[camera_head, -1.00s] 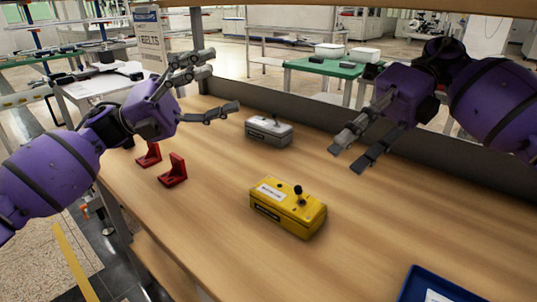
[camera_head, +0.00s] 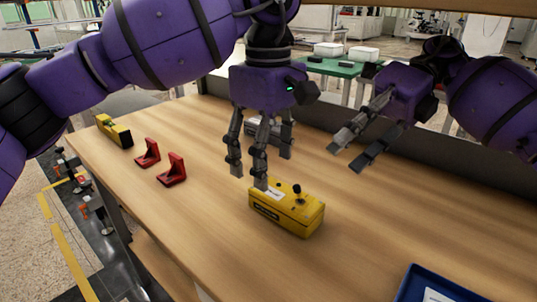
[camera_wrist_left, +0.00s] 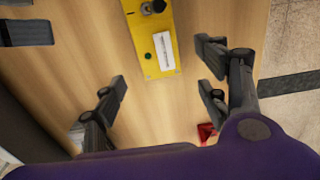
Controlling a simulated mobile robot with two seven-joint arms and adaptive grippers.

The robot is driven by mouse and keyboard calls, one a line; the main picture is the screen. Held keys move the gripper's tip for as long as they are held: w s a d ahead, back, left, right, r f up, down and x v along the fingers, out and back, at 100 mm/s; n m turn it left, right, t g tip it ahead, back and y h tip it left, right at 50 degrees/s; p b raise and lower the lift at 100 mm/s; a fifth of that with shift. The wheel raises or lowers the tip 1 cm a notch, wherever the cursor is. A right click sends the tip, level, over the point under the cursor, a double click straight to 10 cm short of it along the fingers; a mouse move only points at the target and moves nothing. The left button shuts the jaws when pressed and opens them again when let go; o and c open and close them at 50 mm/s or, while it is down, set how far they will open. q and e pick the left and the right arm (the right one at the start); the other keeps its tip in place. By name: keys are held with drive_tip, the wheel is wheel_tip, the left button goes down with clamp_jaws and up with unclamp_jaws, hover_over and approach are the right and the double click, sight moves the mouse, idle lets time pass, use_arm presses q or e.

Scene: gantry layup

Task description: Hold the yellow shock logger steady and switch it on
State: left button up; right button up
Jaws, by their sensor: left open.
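The yellow shock logger (camera_head: 287,215) lies on the wooden table, with a black toggle on a round base and a white label on top. In the left wrist view the logger (camera_wrist_left: 152,40) is at the top, with the toggle at the upper edge and a small green button beside the label. My right gripper (camera_head: 352,150) hangs open and empty behind and right of the logger.
A grey box (camera_head: 285,143) stands behind my left gripper, partly hidden. Two red brackets (camera_head: 147,153) (camera_head: 172,170) and another yellow and black object (camera_head: 115,131) are at the left. A blue tray (camera_head: 410,290) is at the front right. The table before the logger is clear.

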sight(268, 191)
use_arm(q)
wheel_tip(268, 191, down, 8)
drive_tip(key=shift+r, duration=0.25)
drive_tip(key=shift+c, duration=0.5)
